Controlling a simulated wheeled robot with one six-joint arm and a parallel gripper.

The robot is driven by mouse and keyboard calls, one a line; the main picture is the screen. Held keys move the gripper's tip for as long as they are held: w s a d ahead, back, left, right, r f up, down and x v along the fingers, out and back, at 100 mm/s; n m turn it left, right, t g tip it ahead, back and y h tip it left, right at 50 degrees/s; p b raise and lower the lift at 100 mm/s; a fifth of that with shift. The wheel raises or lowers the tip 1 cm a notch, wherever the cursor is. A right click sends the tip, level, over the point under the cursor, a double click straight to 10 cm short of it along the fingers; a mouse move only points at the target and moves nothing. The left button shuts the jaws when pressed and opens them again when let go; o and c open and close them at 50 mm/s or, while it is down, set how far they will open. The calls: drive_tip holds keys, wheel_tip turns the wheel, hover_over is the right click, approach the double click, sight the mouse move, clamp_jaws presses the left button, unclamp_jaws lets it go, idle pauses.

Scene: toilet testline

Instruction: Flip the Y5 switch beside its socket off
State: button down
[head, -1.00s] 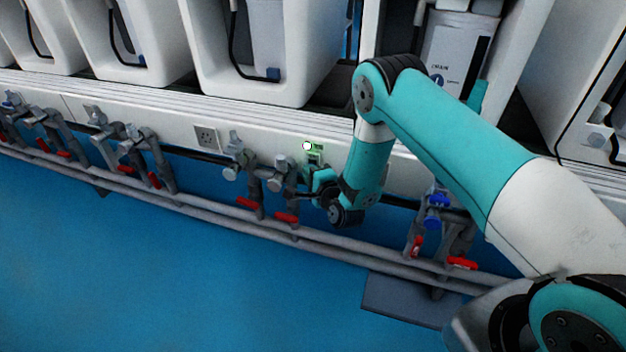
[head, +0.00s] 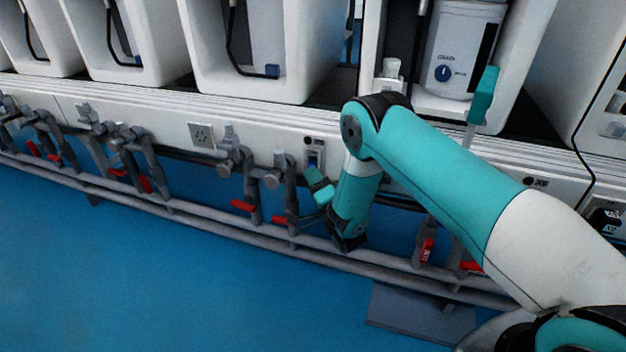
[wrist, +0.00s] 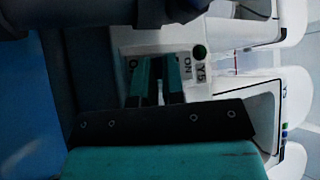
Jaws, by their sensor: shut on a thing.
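The Y5 switch (head: 314,159) sits in a pale housing on the white panel, just below a dark round indicator (head: 308,140). My gripper (head: 317,178) is at the housing from below right, its tip up against the switch. In the wrist view, the two teal fingers (wrist: 156,66) reach to the panel with a narrow dark gap between them, shut on the switch. The "Y5" and "ON" label (wrist: 198,70) is right of the fingers, beside a dark green indicator (wrist: 199,51). The fingers hide most of the switch there, so its position is unclear.
A socket plate (head: 201,135) is on the panel to the left. Grey pipe valves (head: 272,178) with red handles stand close left of my gripper, and more valves (head: 426,245) stand to the right. White bays (head: 262,50) are above. Blue floor (head: 150,270) lies open in front.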

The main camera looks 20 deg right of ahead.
drive_tip(key=shift+d, duration=0.15)
drive_tip(key=c, duration=1.2)
unclamp_jaws()
